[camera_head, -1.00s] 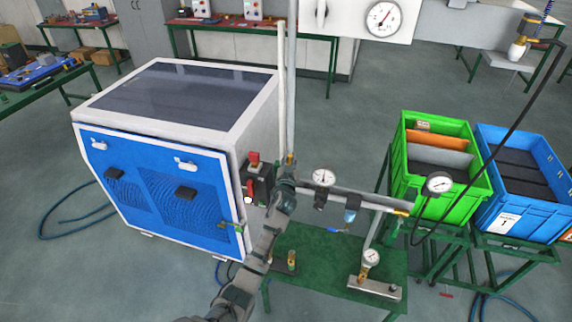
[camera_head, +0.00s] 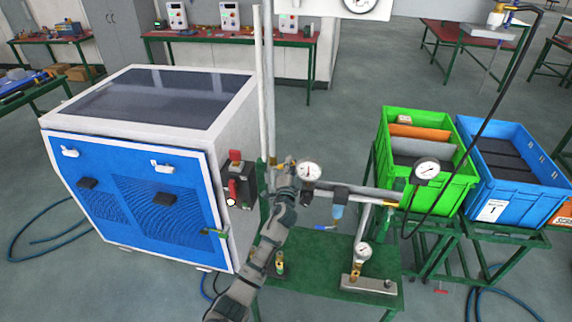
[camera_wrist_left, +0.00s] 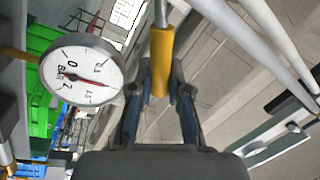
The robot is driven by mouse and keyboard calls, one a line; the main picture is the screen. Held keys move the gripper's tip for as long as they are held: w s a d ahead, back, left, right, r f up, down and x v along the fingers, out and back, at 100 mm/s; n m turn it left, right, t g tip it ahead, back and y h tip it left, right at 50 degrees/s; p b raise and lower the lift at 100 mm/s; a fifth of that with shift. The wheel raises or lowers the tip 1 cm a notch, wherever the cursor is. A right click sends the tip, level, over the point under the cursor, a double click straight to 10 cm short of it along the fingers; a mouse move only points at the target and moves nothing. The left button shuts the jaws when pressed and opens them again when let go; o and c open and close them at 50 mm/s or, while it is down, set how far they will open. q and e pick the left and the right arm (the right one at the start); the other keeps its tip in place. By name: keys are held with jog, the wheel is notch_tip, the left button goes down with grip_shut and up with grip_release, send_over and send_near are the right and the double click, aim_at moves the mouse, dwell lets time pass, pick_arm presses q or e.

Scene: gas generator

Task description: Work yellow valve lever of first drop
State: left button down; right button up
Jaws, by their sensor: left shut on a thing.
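The yellow valve lever (camera_wrist_left: 161,62) stands upright between my left gripper's fingers (camera_wrist_left: 158,96) in the left wrist view, and the fingers are shut on its sleeve. In the head view my left gripper (camera_head: 286,178) is at the left end of the horizontal grey pipe (camera_head: 352,191), by the foot of the vertical pipes. Only a small yellow bit of the lever (camera_head: 280,166) shows there; the valve body is mostly hidden behind the gripper. My right gripper is in neither view.
A round gauge (camera_head: 309,171) sits on the pipe close right of my gripper; it looms large at left in the wrist view (camera_wrist_left: 80,76). The blue-fronted white cabinet (camera_head: 135,195) stands left. Green (camera_head: 440,190) and blue (camera_head: 515,205) crates stand right.

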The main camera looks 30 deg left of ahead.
pick_arm(q)
jog(key=shift+w+d+f+m, duration=0.1)
jog(key=shift+d+f+m, duration=0.2)
jog(key=shift+m, duration=0.4)
jog(key=shift+w+d+f+m+t+h+b, duration=0.15)
jog(key=shift+f+m+h+b, duration=0.4)
jog(key=shift+f+m, duration=0.7)
jog(key=shift+s+d+f+m+t+h+b, duration=0.2)
jog(key=shift+f+m+h+b, duration=0.45)
jog(key=shift+m, duration=1)
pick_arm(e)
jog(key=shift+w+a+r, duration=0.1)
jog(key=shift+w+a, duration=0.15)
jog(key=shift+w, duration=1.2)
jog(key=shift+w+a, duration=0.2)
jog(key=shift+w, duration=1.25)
pick_arm(q)
jog(key=shift+f, duration=0.15)
jog(key=c, duration=1.3)
grip_release()
jog(key=shift+w, duration=0.2)
jog(key=shift+o, duration=1)
jog(key=shift+w+f, duration=0.2)
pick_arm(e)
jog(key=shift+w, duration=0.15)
pick_arm(q)
jog(key=v, duration=1.2)
